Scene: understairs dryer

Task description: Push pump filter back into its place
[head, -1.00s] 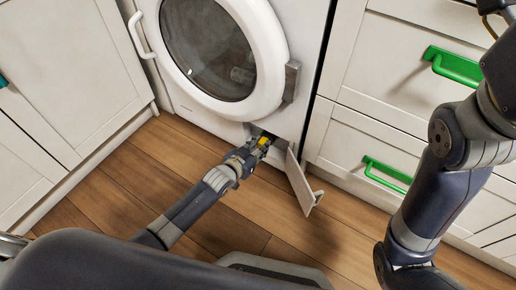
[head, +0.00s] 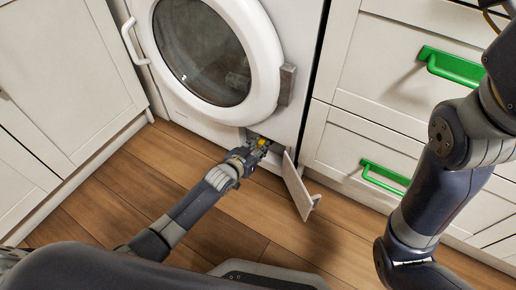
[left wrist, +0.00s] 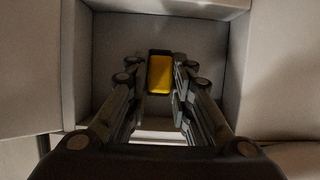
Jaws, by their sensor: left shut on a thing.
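The yellow pump filter (head: 262,142) shows at the small opening low on the front of the white dryer. In the left wrist view the yellow filter (left wrist: 160,73) sits in the middle of a grey box-shaped recess (left wrist: 105,60). My left gripper (head: 258,147) reaches to the opening and is shut on the filter, with one finger on each side of it. How deep the filter sits is hard to tell. The small flap (head: 297,186) of the opening stands open to the right of my left gripper. My right gripper is out of view.
The dryer's round door (head: 208,55) is closed above the opening. White drawers with green handles (head: 453,66) stand at the right, behind my right arm. A white cabinet (head: 60,75) stands at the left. Wooden floor (head: 225,232) lies clear in front.

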